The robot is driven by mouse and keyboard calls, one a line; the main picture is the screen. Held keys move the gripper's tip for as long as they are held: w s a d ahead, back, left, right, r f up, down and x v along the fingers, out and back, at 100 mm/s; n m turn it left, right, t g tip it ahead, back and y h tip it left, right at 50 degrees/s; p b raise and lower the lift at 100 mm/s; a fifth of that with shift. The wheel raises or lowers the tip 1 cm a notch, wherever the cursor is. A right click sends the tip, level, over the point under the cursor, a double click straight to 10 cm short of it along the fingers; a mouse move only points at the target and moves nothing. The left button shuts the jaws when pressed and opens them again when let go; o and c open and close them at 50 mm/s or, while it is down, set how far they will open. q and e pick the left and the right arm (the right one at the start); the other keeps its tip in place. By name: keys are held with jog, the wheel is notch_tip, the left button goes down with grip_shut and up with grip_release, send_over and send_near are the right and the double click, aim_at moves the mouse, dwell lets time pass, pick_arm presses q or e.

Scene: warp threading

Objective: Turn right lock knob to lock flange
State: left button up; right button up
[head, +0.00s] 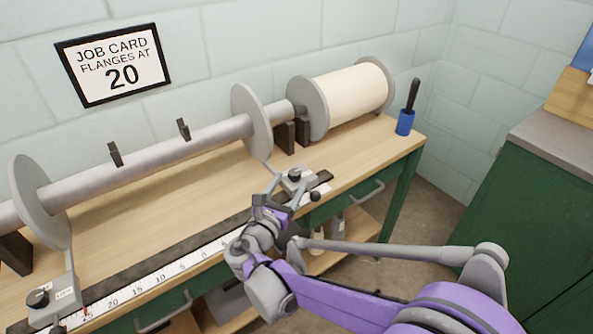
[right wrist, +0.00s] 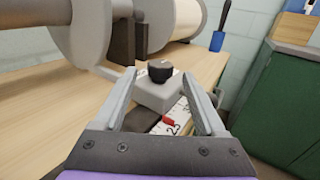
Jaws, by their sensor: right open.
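The right lock knob (head: 294,174) is a black round knob with a pale mark on top, on a grey block at the foot of the right flange (head: 252,122). My right gripper (head: 283,184) is open and close to it. In the right wrist view the knob (right wrist: 160,70) shows centred between the tips of my open right gripper (right wrist: 160,78), with a visible gap on both sides; I cannot tell whether the tips reach past it. The left flange (head: 38,200) has its own black lock knob (head: 38,298). My left gripper is not in view.
A grey beam (head: 160,153) runs along the wooden bench (head: 150,225). A ruler (head: 150,283) lies along its front. A red pointer (right wrist: 168,120) sits near 25. A job card (head: 118,66) reads 20.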

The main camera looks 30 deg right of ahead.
jog(key=shift+v, duration=2)
